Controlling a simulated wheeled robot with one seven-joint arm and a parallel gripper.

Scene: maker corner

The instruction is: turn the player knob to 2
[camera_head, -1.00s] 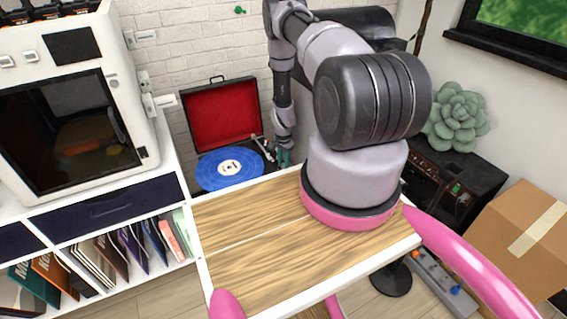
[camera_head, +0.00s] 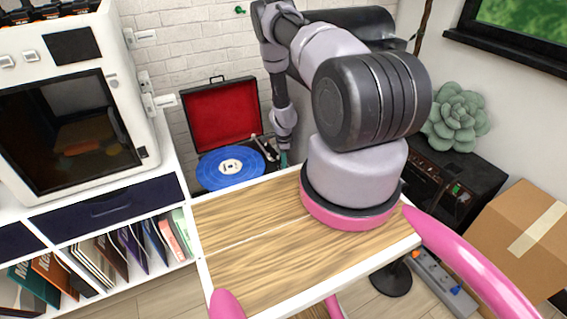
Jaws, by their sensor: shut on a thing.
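The record player (camera_head: 222,118) stands open at the back, its red-lined lid raised against the brick wall. A blue record (camera_head: 228,168) with a white centre lies on its platter, and the tonearm is at its right. My gripper (camera_head: 284,160) points down at the player's right side, beside the tonearm. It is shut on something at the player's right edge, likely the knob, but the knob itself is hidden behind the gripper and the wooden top. The knob's setting cannot be read.
A wooden top (camera_head: 250,235) lies in front of the player. A white machine (camera_head: 75,100) stands on a white shelf unit at left. A black amplifier-like box (camera_head: 452,180) with a succulent (camera_head: 457,118) and a cardboard box (camera_head: 520,235) are at right.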

